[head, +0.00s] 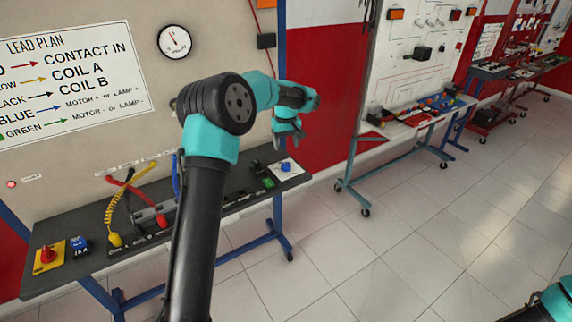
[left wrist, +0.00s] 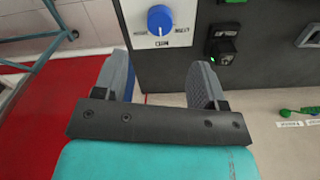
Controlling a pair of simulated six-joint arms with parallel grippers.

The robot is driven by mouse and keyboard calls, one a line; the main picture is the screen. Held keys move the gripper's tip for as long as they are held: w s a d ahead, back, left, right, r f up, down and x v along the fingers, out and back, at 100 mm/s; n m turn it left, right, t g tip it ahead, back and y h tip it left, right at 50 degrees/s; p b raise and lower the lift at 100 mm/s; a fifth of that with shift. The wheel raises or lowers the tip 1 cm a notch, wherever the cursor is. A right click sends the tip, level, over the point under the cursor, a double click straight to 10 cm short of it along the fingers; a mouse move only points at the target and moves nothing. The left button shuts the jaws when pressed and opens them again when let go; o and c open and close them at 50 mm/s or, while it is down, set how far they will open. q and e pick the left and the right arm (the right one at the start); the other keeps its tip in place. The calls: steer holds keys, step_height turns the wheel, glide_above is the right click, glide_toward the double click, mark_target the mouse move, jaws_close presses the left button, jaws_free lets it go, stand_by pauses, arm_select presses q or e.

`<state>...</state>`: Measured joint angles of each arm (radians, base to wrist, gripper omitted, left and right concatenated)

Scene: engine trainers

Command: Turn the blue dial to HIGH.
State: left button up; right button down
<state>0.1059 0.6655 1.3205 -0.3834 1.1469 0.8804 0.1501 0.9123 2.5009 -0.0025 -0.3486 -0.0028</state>
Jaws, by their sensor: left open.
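The blue dial (head: 286,166) sits on a white plate (head: 296,171) at the right end of the dark bench. In the left wrist view the dial (left wrist: 160,19) is near the top, beyond the fingers, on its white plate (left wrist: 143,38).
A green-lit black switch (left wrist: 222,46) is beside the dial plate. A lead plan panel (head: 70,80) stands behind.

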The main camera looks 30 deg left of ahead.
mark_target(286, 164)
arm_select(q)
step_height(286, 164, down, 10)
steer(key=shift+r, duration=0.15)
steer(key=shift+c, duration=0.3)
steer(key=c, duration=0.9)
steer(key=shift+o, duration=0.2)
steer(key=shift+m, duration=0.4)
steer(key=m, duration=1.1)
